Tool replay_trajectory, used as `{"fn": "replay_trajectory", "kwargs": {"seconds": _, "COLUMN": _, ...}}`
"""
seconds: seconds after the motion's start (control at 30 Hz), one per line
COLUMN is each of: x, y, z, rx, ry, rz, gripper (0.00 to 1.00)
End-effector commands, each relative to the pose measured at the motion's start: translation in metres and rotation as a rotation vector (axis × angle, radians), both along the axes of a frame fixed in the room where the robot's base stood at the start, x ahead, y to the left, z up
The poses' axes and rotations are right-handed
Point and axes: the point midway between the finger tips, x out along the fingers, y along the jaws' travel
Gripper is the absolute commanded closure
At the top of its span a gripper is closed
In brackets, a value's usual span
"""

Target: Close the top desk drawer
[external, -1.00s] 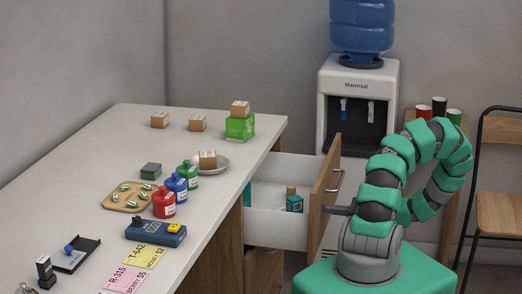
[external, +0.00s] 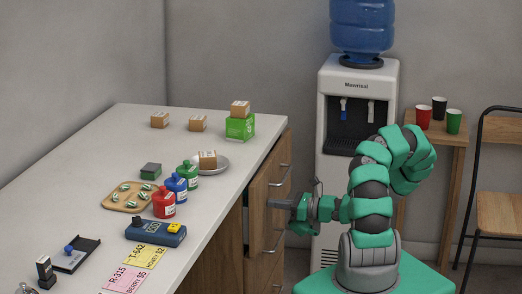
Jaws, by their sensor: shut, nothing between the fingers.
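The top desk drawer (external: 262,187) has a brown wooden front with a metal handle (external: 287,174). Its front sits at or very near the desk's face, and none of its white inside shows. I cannot tell whether a thin gap is left. My gripper (external: 273,203) is shut and empty, with its dark fingertips at the drawer front, below the handle. It appears to touch the wood. My arm reaches in from the right, low and roughly level.
The white desk top (external: 105,150) holds bottles, small boxes and a wooden board (external: 116,203). Lower drawers (external: 263,245) sit under the top one. A water dispenser (external: 345,95) stands behind, with a small table (external: 455,137) bearing cups and a chair (external: 497,210) at right.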

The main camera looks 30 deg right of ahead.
Motion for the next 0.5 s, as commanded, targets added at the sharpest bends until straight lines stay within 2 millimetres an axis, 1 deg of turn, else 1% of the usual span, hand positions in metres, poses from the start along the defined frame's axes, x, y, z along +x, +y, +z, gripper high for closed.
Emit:
{"fn": "replay_trajectory", "kwargs": {"seconds": 0.03, "x": 0.004, "y": 0.005, "z": -0.002, "rx": -0.001, "ry": -0.002, "rz": 0.003, "gripper": 1.00}}
{"fn": "replay_trajectory", "kwargs": {"seconds": 0.2, "x": 0.013, "y": 0.014, "z": -0.001, "rx": 0.000, "ry": 0.000, "rz": 0.002, "gripper": 1.00}}
{"fn": "replay_trajectory", "kwargs": {"seconds": 0.5, "x": 0.019, "y": 0.020, "z": 0.001, "rx": 0.004, "ry": -0.002, "rz": 0.002, "gripper": 1.00}}
